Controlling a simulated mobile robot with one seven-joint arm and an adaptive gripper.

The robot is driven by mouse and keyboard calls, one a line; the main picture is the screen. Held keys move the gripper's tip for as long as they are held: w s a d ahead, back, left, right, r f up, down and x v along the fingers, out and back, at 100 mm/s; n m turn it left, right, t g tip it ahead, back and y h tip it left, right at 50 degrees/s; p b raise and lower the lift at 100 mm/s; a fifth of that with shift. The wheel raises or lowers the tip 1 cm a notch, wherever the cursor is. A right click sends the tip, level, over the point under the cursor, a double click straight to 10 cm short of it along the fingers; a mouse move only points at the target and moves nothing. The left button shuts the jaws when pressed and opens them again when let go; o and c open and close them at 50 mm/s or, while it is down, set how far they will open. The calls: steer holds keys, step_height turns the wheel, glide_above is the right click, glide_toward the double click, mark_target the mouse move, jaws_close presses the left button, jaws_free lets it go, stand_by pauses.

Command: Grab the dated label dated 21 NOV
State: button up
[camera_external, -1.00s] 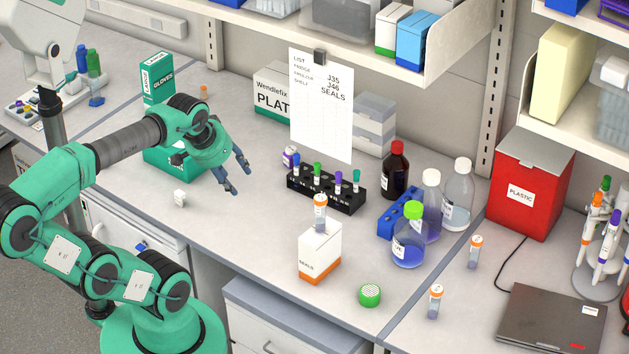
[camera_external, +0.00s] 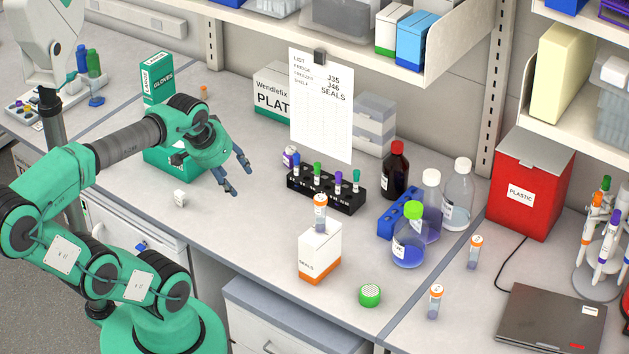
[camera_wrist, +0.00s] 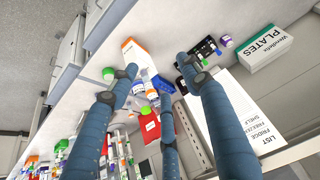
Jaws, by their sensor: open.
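My gripper (camera_external: 239,182) hangs in the air over the bench, left of the black tube rack (camera_external: 327,192), with its blue fingers spread and empty. In the wrist view my gripper (camera_wrist: 158,72) shows its fingers apart with nothing between them. I cannot read the date 21 NOV on anything. Small white labels show on the orange-capped vials, such as one vial (camera_external: 473,252) at the right and another vial (camera_external: 435,301) near the front edge. A small white item with tiny marks (camera_external: 180,198) lies on the bench below and left of my gripper; its marks are too small to read.
A white and orange box (camera_external: 319,253) with an orange-capped vial on top stands near the front edge. A green cap (camera_external: 370,295) lies nearby. Bottles stand right of the rack, including a brown bottle (camera_external: 395,171). A hanging list (camera_external: 322,110) is behind the rack.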

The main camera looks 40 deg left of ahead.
steer(key=shift+w, duration=0.1)
steer(key=w+a+g+y, duration=0.1)
steer(key=w+a+g, duration=0.1)
steer(key=w+a, duration=0.65)
steer(key=m+g+p, duration=0.2)
steer(key=g, duration=0.3)
glide_above(184, 192)
steer(key=w, duration=0.2)
step_height(184, 192, down, 22)
steer(key=shift+s+h, duration=0.2)
steer(key=shift+h, duration=0.2)
steer(key=shift+s+f+b, duration=0.15)
steer(key=shift+f, duration=1.25)
steer(key=shift+s+f+b, duration=0.15)
steer(key=shift+s+f, duration=0.05)
steer(key=shift+f, duration=1.25)
steer(key=shift+s+f+b, duration=0.15)
steer(key=shift+f, duration=1.25)
